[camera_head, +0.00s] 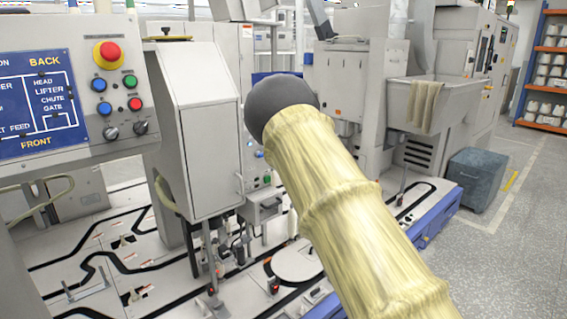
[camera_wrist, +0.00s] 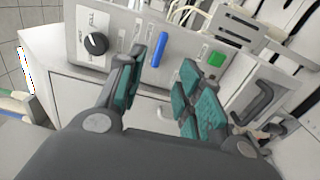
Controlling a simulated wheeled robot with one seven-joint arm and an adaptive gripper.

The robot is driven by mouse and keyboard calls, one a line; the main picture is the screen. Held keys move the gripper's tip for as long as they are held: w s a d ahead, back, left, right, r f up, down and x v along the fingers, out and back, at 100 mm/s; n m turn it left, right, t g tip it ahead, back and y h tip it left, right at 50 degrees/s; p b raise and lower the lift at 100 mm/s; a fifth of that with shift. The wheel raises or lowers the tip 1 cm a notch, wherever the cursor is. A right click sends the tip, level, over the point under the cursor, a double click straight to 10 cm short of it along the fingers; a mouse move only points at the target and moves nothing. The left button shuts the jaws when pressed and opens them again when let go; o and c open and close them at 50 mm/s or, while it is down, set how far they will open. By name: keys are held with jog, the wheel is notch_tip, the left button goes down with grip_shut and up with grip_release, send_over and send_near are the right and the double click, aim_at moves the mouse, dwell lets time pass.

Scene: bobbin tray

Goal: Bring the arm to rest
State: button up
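My arm (camera_head: 345,215), in a pale yellow sleeve with a dark rounded joint, reaches up from the lower right across the middle of the head view. My gripper does not show in that view. In the wrist view my gripper (camera_wrist: 174,68) has its two teal-padded fingers apart with nothing seen between them. Past the fingertips is a light grey control panel (camera_wrist: 128,32) with a black knob (camera_wrist: 96,43), a blue lever (camera_wrist: 159,50) and a green button (camera_wrist: 216,59). I cannot tell whether the fingers touch the panel.
A grey cabinet (camera_head: 205,140) stands left of my arm, by a button panel with a red stop button (camera_head: 109,51). A white machine deck (camera_head: 100,275) with black tracks lies below. A grey bin (camera_head: 476,178) and open floor are at the right.

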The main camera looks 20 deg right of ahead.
jog(key=shift+s+d, duration=0.1)
dwell(0.4)
jog(key=s+f+m+g+h, duration=0.25)
jog(key=s+f+m, duration=0.35)
jog(key=f, duration=0.8)
jog(key=s+f+m+g+h, duration=0.1)
jog(key=s+f+m+h, duration=0.25)
jog(key=s+f, duration=0.7)
jog(key=s+a+f+m+g, duration=0.2)
jog(key=s+f+m+g, duration=0.1)
jog(key=s+f, duration=0.7)
jog(key=s+a+f+m+g, duration=0.3)
jog(key=s+f+m, duration=0.1)
jog(key=s+f, duration=0.55)
jog(key=s+a+f+m+g, duration=0.2)
jog(key=s+a, duration=0.1)
jog(key=s, duration=0.8)
jog(key=s+a+f+m+g, duration=0.2)
jog(key=s+a+g, duration=0.15)
jog(key=s, duration=0.65)
jog(key=s+a+f+m+g, duration=0.2)
jog(key=s+a, duration=0.2)
jog(key=s, duration=0.7)
notch_tip(320, 180, up, 18)
jog(key=p, duration=1.8)
jog(key=shift+s, duration=0.2)
